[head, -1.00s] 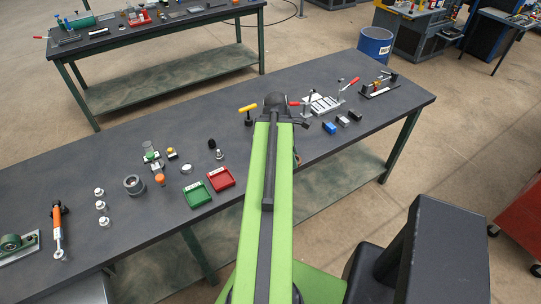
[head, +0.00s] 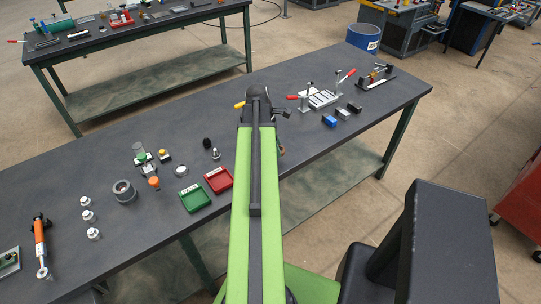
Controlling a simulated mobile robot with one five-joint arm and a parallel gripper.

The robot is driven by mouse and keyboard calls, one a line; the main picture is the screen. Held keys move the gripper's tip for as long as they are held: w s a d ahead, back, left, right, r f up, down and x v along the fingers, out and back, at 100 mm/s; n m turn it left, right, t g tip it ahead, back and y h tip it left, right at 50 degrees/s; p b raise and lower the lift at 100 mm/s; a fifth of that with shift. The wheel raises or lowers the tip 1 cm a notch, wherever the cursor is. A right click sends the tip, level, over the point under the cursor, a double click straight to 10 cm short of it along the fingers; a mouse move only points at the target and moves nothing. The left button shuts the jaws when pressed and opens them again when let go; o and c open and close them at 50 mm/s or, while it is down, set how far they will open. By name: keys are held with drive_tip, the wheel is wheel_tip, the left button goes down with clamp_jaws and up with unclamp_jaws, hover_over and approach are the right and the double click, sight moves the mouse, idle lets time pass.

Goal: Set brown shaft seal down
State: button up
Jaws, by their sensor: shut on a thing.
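My green and black arm reaches up the middle of the head view over the long dark workbench (head: 330,80). My gripper is hidden behind the arm, so its fingers do not show. A small brownish bit shows at the arm's right edge, too small to identify. I cannot make out the brown shaft seal anywhere with certainty. A green tray (head: 194,197) and a red tray (head: 218,181) lie on the bench just left of my arm.
Left of the trays stand a grey ring-shaped part (head: 124,191), several small white-metal parts and an orange-bodied cylinder (head: 39,238). Right of my arm are a blue block (head: 329,121) and a red-handled clamp fixture (head: 320,97). The bench's right front is bare.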

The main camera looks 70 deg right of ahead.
wheel_tip(320, 180, down, 4)
drive_tip(key=b, duration=0.4)
drive_tip(key=shift+f, duration=0.15)
drive_tip(key=shift+w+a+r, duration=0.1)
drive_tip(key=shift+w+r, duration=0.05)
drive_tip(key=shift+r, duration=0.1)
drive_tip(key=shift+f, duration=0.1)
drive_tip(key=o, duration=1.3)
drive_tip(key=shift+o, duration=0.2)
drive_tip(key=shift+r+p, duration=0.35)
drive_tip(key=shift+p, duration=0.15)
drive_tip(key=p+v, duration=1.1)
drive_tip(key=shift+r, duration=0.3)
